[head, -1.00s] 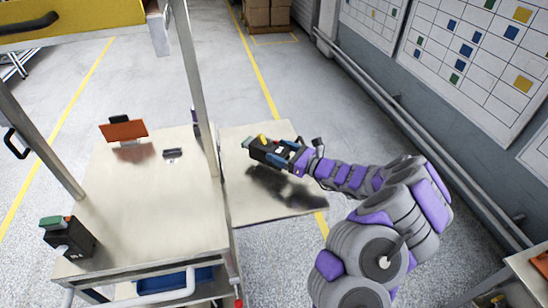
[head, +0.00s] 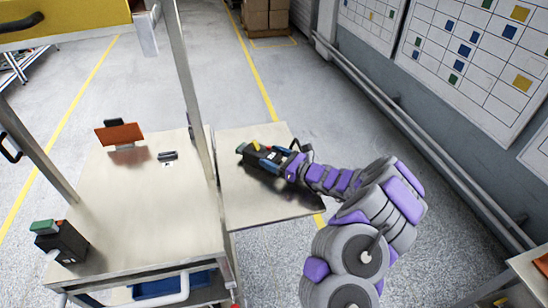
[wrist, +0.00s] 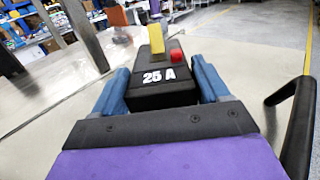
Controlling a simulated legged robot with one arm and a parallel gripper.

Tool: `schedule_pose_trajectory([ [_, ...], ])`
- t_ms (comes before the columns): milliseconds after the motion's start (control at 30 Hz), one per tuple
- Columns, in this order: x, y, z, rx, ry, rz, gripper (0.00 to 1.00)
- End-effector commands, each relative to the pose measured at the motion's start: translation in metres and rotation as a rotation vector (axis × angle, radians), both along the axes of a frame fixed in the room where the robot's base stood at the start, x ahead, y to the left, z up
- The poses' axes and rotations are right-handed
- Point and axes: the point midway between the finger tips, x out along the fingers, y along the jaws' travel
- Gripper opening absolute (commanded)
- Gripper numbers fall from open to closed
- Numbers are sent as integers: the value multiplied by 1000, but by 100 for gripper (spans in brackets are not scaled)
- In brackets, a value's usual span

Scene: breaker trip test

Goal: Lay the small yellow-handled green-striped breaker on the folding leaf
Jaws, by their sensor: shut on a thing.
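The small dark breaker (head: 259,157) has a yellow handle and a green end in the head view. In the wrist view the breaker (wrist: 160,83) shows "25 A", its yellow handle and a red button. My gripper (head: 274,163) is shut on it, with one blue finger on each side. The folding leaf (head: 240,205) is the pale metal panel at the right side of the cart. The breaker is over the leaf, very low; I cannot tell whether it touches.
The cart's main top (head: 150,215) lies left of the leaf, past an upright post (head: 190,90). Another dark breaker with a green top (head: 60,242) stands at its front left corner. An orange plate (head: 120,134) and a small dark item (head: 168,156) are farther back.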

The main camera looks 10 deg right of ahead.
Motion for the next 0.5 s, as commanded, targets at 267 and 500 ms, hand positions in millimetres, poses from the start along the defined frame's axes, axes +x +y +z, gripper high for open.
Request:
schedule_pose_trajectory([
  [267,0,3,0,-2,1,0,86],
  [500,0,-1,3,0,1,-1,86],
])
